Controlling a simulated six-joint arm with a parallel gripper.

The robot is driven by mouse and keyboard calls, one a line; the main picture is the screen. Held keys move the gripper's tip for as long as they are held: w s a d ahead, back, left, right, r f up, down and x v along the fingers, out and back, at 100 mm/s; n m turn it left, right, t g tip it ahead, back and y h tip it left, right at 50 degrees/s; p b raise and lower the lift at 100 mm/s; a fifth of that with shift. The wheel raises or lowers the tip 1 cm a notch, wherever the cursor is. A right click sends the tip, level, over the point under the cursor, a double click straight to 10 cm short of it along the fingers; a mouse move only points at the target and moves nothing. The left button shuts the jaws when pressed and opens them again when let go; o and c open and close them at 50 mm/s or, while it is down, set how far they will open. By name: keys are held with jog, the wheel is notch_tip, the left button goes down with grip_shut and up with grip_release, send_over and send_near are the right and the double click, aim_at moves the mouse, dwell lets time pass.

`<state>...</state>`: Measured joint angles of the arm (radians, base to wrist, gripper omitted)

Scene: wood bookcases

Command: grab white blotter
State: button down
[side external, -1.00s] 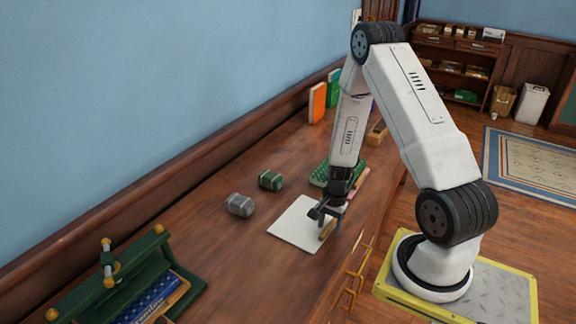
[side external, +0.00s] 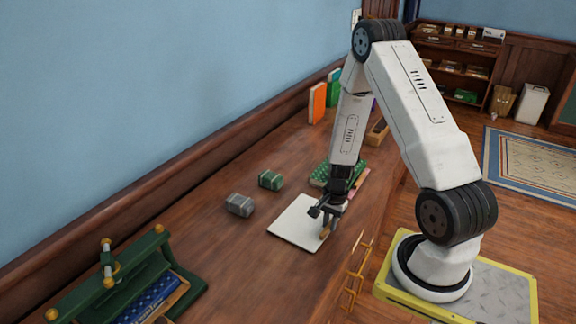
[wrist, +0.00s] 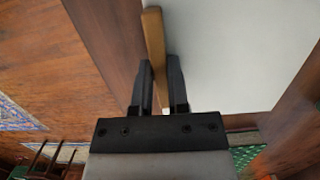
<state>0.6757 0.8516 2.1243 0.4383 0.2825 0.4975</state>
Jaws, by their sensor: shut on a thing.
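The white blotter (side external: 296,228) is a flat white pad on the wooden counter, at the counter's front side. In the wrist view the white blotter (wrist: 225,50) fills the upper middle, with a tan wooden strip (wrist: 153,40) along its left edge. The strip (side external: 325,232) shows at its right edge in the side view. My gripper (side external: 322,220) is over the blotter's right side, pointing down. In the wrist view my gripper (wrist: 160,68) has its fingers on either side of the strip and is shut on it. The fingertips partly hide the contact.
A grey block (side external: 239,205) and a green block (side external: 270,180) stand behind the blotter. A green studded item (side external: 320,174) lies close to my gripper. A green rack (side external: 150,262) is at front left. Brass handles (side external: 355,272) stick out from the counter front.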

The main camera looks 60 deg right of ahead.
notch_tip(320, 180, up, 10)
jog(key=shift+f, duration=0.25)
dwell(0.5)
dwell(0.5)
